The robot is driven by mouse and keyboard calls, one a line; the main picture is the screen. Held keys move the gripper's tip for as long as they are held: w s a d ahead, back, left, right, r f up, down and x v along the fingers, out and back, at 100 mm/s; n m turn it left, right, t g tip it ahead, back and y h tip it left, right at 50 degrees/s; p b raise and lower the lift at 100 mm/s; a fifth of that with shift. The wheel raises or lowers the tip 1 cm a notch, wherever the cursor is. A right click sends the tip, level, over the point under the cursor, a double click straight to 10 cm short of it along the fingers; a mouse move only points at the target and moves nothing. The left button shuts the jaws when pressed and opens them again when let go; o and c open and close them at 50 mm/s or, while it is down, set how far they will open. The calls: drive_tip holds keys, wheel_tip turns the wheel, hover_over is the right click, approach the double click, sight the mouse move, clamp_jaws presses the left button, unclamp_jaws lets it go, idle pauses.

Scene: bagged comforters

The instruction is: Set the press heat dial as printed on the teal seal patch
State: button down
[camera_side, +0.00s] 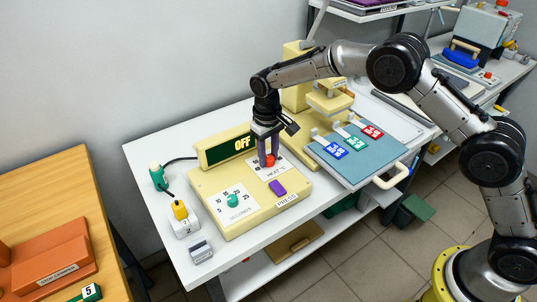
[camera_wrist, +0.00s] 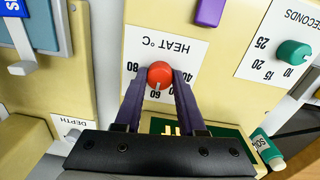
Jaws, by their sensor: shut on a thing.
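The red heat dial (camera_wrist: 160,72) sits on a white card marked HEAT °C on the cream press panel (camera_side: 215,185). In the wrist view, 80, 60 and 40 show around it, and its white mark points at 60. My gripper (camera_wrist: 160,84) points down with its purple fingers shut on the dial, one at each side. In the side view the dial (camera_side: 269,162) shows at the fingertips. The teal seal patch (camera_side: 355,143) lies between a blue patch (camera_side: 334,150) and a red patch (camera_side: 371,131) on the grey-blue press bed (camera_side: 365,165). Its print is too small to read surely.
A display (camera_side: 228,150) on the panel reads OFF. A teal SECONDS dial (camera_side: 233,200) and a purple button (camera_side: 277,187) share the panel.

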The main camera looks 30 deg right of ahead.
drive_tip(key=m, duration=0.4)
drive_tip(key=shift+r+m, duration=0.1)
drive_tip(key=shift+m, duration=1.9)
drive_tip(key=c, duration=0.5)
unclamp_jaws()
wheel_tip(320, 180, up, 14)
drive_tip(key=shift+w+a, duration=0.15)
